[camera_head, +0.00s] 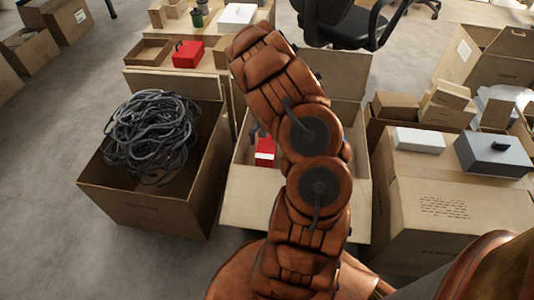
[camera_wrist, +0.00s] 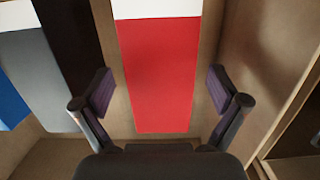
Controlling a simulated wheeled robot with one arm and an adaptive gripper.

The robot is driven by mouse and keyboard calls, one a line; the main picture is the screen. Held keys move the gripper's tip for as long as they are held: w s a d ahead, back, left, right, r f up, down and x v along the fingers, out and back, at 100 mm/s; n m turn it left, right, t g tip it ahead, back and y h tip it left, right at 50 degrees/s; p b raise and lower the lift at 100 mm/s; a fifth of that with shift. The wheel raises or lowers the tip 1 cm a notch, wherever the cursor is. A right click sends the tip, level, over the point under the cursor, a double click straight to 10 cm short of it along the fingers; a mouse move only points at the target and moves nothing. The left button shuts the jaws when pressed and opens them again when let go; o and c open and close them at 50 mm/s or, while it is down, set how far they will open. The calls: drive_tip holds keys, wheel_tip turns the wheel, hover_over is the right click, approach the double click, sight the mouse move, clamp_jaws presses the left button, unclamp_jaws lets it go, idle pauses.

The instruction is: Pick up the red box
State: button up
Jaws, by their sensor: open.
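The red box (camera_wrist: 158,75) lies in an open carton (camera_wrist: 258,60), with a white part at its far end. In the head view a red and white piece of it (camera_head: 265,152) shows beside my arm; the rest is hidden. My gripper (camera_wrist: 160,90) is open above the box, with one finger on each side of it in the wrist view. I cannot tell whether the fingers touch it. The head view hides most of my gripper behind my arm. Another red box (camera_head: 188,54), with a dark handle, sits on a carton at the back.
Beside the red box in the carton lie a dark thing (camera_wrist: 72,35), a grey thing (camera_wrist: 42,85) and a blue thing (camera_wrist: 12,106). A carton of grey cables (camera_head: 150,135) stands left. A closed carton (camera_head: 440,205) bearing boxes stands right.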

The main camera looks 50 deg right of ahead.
drive_tip(key=shift+a+f, duration=0.1)
drive_tip(key=shift+f, duration=0.5)
drive_tip(key=shift+c, duration=0.2)
drive_tip(key=shift+s, duration=0.1)
drive_tip(key=c, duration=1.6)
